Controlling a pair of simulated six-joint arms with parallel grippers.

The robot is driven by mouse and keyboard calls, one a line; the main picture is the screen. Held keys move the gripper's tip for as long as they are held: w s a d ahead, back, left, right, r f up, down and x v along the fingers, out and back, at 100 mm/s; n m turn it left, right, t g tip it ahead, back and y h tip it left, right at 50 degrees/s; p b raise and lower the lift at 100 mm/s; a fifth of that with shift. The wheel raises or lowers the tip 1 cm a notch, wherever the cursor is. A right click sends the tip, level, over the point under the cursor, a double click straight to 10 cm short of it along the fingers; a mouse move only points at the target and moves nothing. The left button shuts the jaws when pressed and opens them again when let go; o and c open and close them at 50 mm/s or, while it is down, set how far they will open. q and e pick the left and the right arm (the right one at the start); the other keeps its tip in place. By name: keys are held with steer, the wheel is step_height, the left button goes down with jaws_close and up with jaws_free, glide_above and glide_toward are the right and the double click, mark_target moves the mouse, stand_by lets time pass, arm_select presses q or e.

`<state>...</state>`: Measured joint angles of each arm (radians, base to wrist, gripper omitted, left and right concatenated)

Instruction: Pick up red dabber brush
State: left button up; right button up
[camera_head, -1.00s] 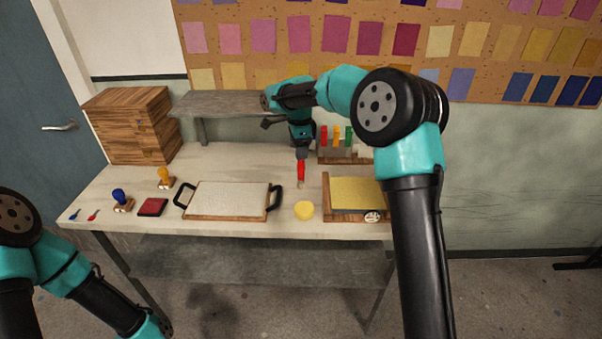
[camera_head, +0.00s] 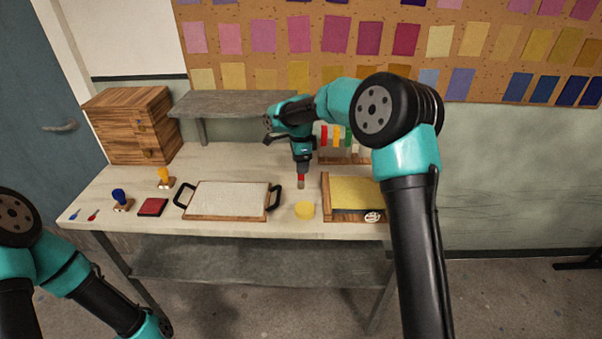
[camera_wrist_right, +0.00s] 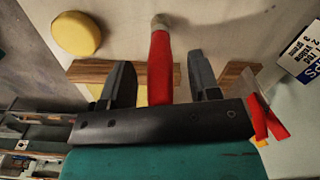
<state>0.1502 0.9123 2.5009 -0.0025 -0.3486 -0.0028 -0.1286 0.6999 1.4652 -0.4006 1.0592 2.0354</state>
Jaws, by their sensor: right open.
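The red dabber brush (camera_head: 301,180) is at the middle of the table, below my right gripper (camera_head: 301,171). It also shows in the right wrist view (camera_wrist_right: 160,62), with a red handle and a grey-white tip. My right gripper (camera_wrist_right: 160,80) is open, with one finger on each side of the handle and a visible gap on both sides. The handle's near end is hidden behind the gripper body. Only part of my left arm shows at lower left in the head view; its gripper is out of view.
A yellow round piece (camera_head: 305,210) lies in front of the brush, left of a wooden-framed yellow pad (camera_head: 355,193). A handled tray (camera_head: 228,213) lies to the left. A rack with coloured pieces (camera_head: 336,137) stands behind. A wooden chest (camera_head: 127,125) stands at the back left.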

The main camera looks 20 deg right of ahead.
steer(key=c, duration=1)
steer(key=shift+r, duration=0.1)
steer(key=shift+r, duration=1.35)
steer(key=s+a, duration=0.1)
steer(key=s, duration=0.4)
steer(key=s+a+r, duration=0.1)
steer(key=s+a, duration=0.1)
steer(key=s, duration=0.3)
steer(key=s+a+r, duration=0.1)
steer(key=s+a, duration=0.1)
steer(key=s, duration=0.3)
steer(key=shift+a, duration=0.2)
steer(key=shift+w+d+r, duration=0.4)
steer(key=shift+w+r, duration=0.15)
steer(key=shift+r, duration=0.25)
steer(key=shift+w+d+r, duration=0.45)
steer(key=shift+w+r, duration=0.05)
steer(key=shift+r, duration=0.3)
steer(key=shift+w+d+r, duration=0.4)
steer(key=shift+w+r, duration=0.15)
steer(key=shift+r, duration=0.25)
